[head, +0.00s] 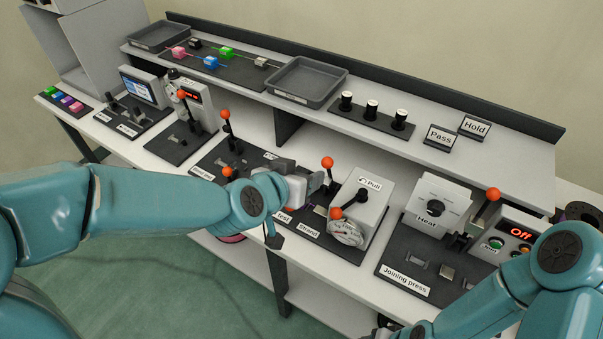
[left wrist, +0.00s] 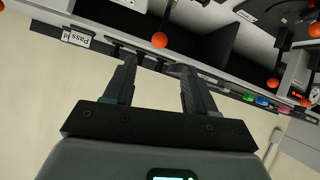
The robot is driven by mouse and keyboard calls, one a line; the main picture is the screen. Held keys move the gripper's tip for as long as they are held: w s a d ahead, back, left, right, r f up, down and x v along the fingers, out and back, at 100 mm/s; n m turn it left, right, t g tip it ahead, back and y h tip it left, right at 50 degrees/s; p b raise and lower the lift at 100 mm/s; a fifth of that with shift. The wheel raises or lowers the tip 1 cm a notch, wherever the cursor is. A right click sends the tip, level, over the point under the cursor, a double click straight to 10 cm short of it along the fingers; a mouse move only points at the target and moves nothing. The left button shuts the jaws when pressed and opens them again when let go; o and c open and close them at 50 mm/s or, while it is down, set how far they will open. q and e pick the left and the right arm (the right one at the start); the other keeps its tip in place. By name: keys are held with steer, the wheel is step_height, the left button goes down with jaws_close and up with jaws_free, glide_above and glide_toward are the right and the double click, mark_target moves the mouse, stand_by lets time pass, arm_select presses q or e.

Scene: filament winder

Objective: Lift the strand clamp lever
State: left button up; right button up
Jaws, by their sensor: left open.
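An orange-ball lever (head: 327,162) stands upright beside the box, and a second orange ball (head: 336,213) is at the box's front. I cannot tell for sure which is the strand clamp lever. My left gripper (head: 318,183) is open and empty, close to the upright lever, and hides part of the station. In the left wrist view the open left gripper (left wrist: 155,70) has an orange ball (left wrist: 159,40) beyond its fingertips. My right arm enters at lower right; its gripper is out of frame.
The joining press (head: 405,284) stands to the right with its own orange-ball lever (head: 493,194). More lever stations stand to the left.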

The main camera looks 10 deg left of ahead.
arm_select(q)
steer(key=shift+w, duration=0.1)
steer(key=c, duration=0.4)
steer(key=shift+m, duration=0.4)
steer(key=c, duration=0.5)
steer(key=m, duration=0.2)
steer(key=d+m+h, duration=0.1)
steer(key=m, duration=0.1)
steer(key=d+m, duration=0.1)
steer(key=m, duration=0.1)
steer(key=shift+s+r+m+h, duration=0.3)
steer(key=shift+s+r, duration=0.05)
steer(key=shift+r, duration=0.05)
jaws_close()
steer(key=s+a+f+m+h+b, duration=0.1)
steer(key=s+a+f+m+b, duration=0.2)
steer(key=m, duration=0.5)
steer(key=s+a+f+m+b, duration=0.1)
steer(key=a+m+b, duration=0.3)
steer(key=m, duration=0.3)
steer(key=w+r+b+x, duration=0.1)
steer(key=r+x, duration=0.1)
steer(key=x, duration=1.1)
steer(key=shift+w+d+r+t, duration=0.2)
steer(key=shift+d+r+t, duration=0.1)
steer(key=shift+r, duration=0.1)
